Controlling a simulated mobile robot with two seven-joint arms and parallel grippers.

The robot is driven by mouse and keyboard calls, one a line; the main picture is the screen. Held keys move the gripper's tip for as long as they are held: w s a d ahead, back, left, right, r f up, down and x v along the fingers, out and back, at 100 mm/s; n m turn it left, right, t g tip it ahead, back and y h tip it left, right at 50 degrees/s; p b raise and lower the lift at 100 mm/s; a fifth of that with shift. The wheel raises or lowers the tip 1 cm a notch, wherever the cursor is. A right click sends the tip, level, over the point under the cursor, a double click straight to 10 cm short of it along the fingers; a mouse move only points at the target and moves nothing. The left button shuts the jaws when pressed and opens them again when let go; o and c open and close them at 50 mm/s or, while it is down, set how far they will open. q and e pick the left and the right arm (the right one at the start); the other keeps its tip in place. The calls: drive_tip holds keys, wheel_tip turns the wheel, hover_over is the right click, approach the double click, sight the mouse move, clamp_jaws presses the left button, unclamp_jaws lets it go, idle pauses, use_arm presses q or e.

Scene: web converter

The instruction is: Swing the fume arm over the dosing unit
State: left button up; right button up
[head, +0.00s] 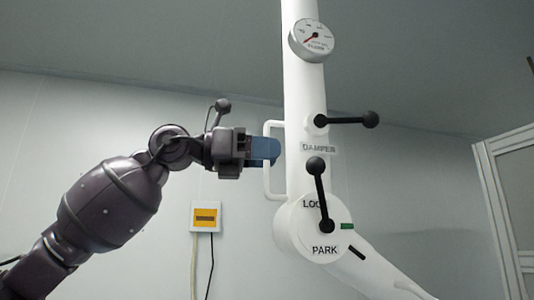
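The white fume arm (306,90) stands near upright right of centre. A white D-shaped handle (267,182) sticks out from its left side. My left gripper (268,150) comes in from the left, its blue fingers overlapping the handle's upright bar and hiding part of it. I see the fingers side-on, so whether they are closed on the bar cannot be told. A black lock lever (321,195) stands near upright on the round joint (290,238) marked "LOCK" and "PARK". The damper lever (345,121) points right. The dosing unit and my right gripper are not visible.
A round gauge (312,41) sits high on the tube. A lower white tube (375,272) slopes down right from the joint. A yellow-and-white wall box (206,217) with cables is behind. A white-framed panel (500,215) stands at the right edge.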

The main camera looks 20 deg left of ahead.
use_arm(q)
drive_tip(key=b+v, duration=0.2)
drive_tip(key=v, duration=0.8)
drive_tip(key=shift+s+a, duration=0.2)
drive_tip(key=shift+s, duration=0.05)
